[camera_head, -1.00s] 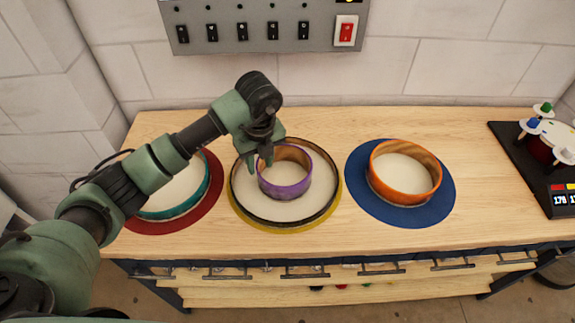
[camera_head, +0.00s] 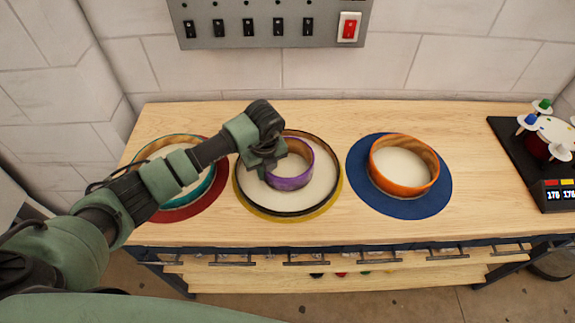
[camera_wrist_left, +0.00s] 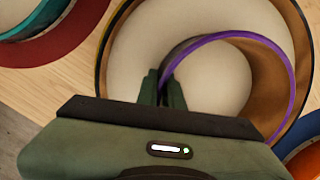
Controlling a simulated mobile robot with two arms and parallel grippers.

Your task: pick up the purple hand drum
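The purple hand drum (camera_head: 291,182) is a short ring with a purple outside, a wooden inside and a pale skin. It stands within a larger black-rimmed drum (camera_head: 287,211) on a yellow mat (camera_head: 318,212). My left gripper (camera_wrist_left: 164,90) is at the drum's left side. In the left wrist view its two fingers are close together, one on each side of the wall of the purple hand drum (camera_wrist_left: 283,62), and look shut on it. In the head view the hand hides the fingertips and part of the rim. My right gripper is not in view.
An orange drum (camera_head: 405,189) stands on a blue mat (camera_head: 437,203) to the right. A teal drum (camera_head: 203,187) on a red mat (camera_head: 207,208) is at the left, partly behind my arm. A black device (camera_head: 552,196) is far right. Bare wood lies in front.

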